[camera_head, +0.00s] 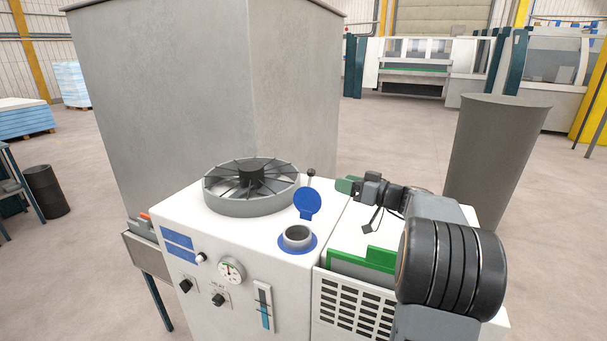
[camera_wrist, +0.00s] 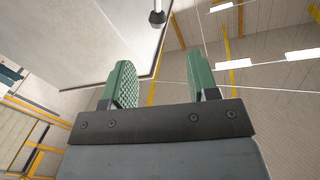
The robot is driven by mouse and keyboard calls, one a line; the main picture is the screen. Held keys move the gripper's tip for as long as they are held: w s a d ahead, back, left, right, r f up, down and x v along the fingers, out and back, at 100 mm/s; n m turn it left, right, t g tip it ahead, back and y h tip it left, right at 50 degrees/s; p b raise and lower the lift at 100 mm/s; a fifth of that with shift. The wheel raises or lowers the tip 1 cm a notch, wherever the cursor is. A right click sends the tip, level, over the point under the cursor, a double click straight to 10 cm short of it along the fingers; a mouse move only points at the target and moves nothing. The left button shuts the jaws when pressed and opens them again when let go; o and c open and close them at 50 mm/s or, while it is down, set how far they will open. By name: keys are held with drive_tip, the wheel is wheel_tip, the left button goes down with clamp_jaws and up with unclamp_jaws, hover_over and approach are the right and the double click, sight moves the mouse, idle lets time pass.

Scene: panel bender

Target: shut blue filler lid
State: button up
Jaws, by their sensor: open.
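The blue filler lid (camera_head: 308,203) stands open and upright behind the round filler neck (camera_head: 297,235), on top of the white machine unit. The neck's dark opening shows, with a blue collar around it. My gripper (camera_head: 346,185) is to the right of the lid and a little behind it, its green fingers pointing left. In the wrist view my gripper (camera_wrist: 163,88) is open, with a wide empty gap between its two green fingers. The lid does not show in the wrist view.
A round finned fan (camera_head: 251,186) sits left of the lid. A black-knobbed lever (camera_head: 310,174) stands behind the lid; its knob also shows in the wrist view (camera_wrist: 157,17). A green-edged part (camera_head: 365,260) lies to the right. A large grey cabinet (camera_head: 185,95) rises behind.

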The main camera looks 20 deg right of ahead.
sight(312, 176)
drive_tip(key=p+x, duration=0.5)
drive_tip(key=x, duration=0.6)
drive_tip(key=shift+w, duration=0.45)
drive_tip(key=shift+p+x, duration=0.3)
drive_tip(key=shift+x, duration=0.75)
drive_tip(key=shift+c, duration=0.5)
clamp_jaws()
